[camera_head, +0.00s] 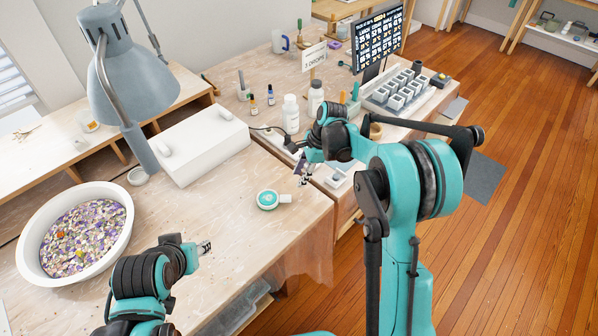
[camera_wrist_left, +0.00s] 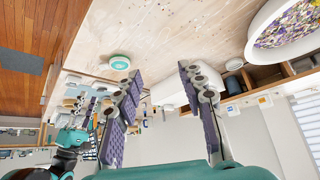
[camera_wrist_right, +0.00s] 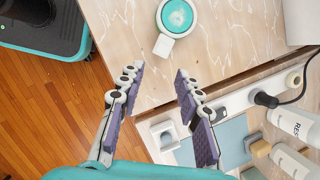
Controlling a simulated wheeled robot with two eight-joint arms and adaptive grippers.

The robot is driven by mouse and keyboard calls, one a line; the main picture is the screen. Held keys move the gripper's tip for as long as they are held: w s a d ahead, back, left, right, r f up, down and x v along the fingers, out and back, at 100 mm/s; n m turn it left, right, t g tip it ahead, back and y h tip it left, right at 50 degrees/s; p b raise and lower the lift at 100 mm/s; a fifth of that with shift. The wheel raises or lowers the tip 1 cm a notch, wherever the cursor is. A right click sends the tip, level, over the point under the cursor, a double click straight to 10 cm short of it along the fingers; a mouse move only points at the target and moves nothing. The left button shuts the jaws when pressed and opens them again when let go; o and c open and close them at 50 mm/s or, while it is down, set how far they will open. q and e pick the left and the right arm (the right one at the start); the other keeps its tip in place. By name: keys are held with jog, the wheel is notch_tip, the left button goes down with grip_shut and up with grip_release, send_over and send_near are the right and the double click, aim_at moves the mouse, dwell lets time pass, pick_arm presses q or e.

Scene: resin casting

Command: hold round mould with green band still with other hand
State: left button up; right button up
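The round mould (camera_head: 267,199) is a small white disc with a teal, swirled top and a short white tab. It lies on the bench near the front edge. It also shows in the left wrist view (camera_wrist_left: 120,62), with a green band, and in the right wrist view (camera_wrist_right: 175,17). My right gripper (camera_head: 302,177) is just right of the mould and behind the tab, apart from it. In the right wrist view its fingers (camera_wrist_right: 160,71) are open and empty. My left gripper (camera_head: 207,247) is left and in front of the mould, apart from it. Its fingers (camera_wrist_left: 160,75) are open and empty.
A bowl of coloured flakes (camera_head: 127,222) stands left. A grey lamp (camera_head: 137,80) and a long white box (camera_head: 203,145) are behind. Bottles (camera_head: 290,115) and a tray of grey cups (camera_head: 400,92) stand farther back right. Bare bench surrounds the mould; the front edge is close.

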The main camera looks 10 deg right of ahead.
pick_arm(q)
jog(key=shift+o, duration=0.6)
jog(key=shift+r, duration=0.15)
jog(key=o, duration=0.5)
jog(key=shift+r, duration=0.1)
jog(key=o, duration=0.5)
jog(key=shift+w+d+r, duration=0.1)
jog(key=shift+w, duration=0.15)
jog(key=shift+o, duration=0.6)
jog(key=w+d+r+n+g, duration=0.1)
jog(key=w+d+n+g, duration=0.1)
jog(key=w+n, duration=0.3)
jog(key=w+d, duration=0.1)
jog(key=w, duration=0.2)
jog(key=n+g, duration=0.5)
jog(key=n, duration=0.8)
send_over(266, 198)
notch_tip(266, 198, down, 17)
jog(key=shift+s+a+f, duration=0.1)
jog(key=shift+f, duration=4.2)
pick_arm(e)
jog(key=shift+w+a+f+m+g, duration=0.15)
jog(key=shift+w+f+m, duration=0.15)
jog(key=shift+f, duration=0.2)
jog(key=shift+w+a+f+m+g, duration=0.15)
jog(key=shift+w+f+m, duration=0.15)
jog(key=shift+f, duration=0.2)
